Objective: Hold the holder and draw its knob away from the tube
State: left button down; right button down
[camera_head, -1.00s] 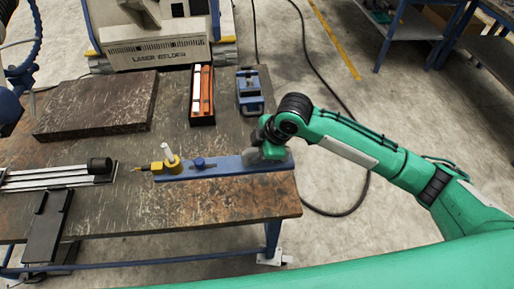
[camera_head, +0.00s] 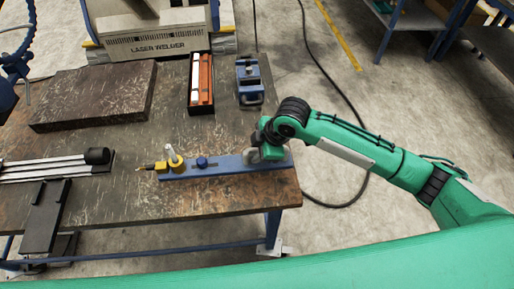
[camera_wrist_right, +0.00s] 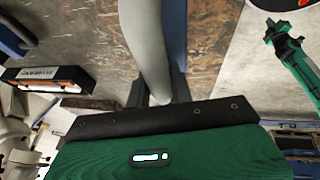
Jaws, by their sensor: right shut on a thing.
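A long blue bar, which I take for the holder (camera_head: 228,164), lies along the front right of the workbench. It carries a yellow block with a pale upright pin (camera_head: 174,158) and a thin tip pointing left, and a round blue knob (camera_head: 202,162). My right gripper (camera_head: 262,150) is at the bar's right end, shut on its grey curved part, which also shows between the dark fingers in the right wrist view (camera_wrist_right: 148,45). A black cylinder (camera_head: 97,156), perhaps the tube, lies left of the yellow tip with a gap between. My left gripper is out of view.
Pale rails (camera_head: 45,171) run left from the black cylinder. A dark flat block (camera_head: 95,95), an open box with red and white pieces (camera_head: 201,85) and a blue device (camera_head: 249,82) stand behind. The workbench (camera_head: 130,200) is bare in front of the bar.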

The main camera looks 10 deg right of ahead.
aim_at(257, 165)
jog(key=shift+f+b, duration=0.95)
jog(key=shift+f, duration=2.3)
jog(key=shift+f, duration=0.1)
jog(key=shift+s, duration=0.1)
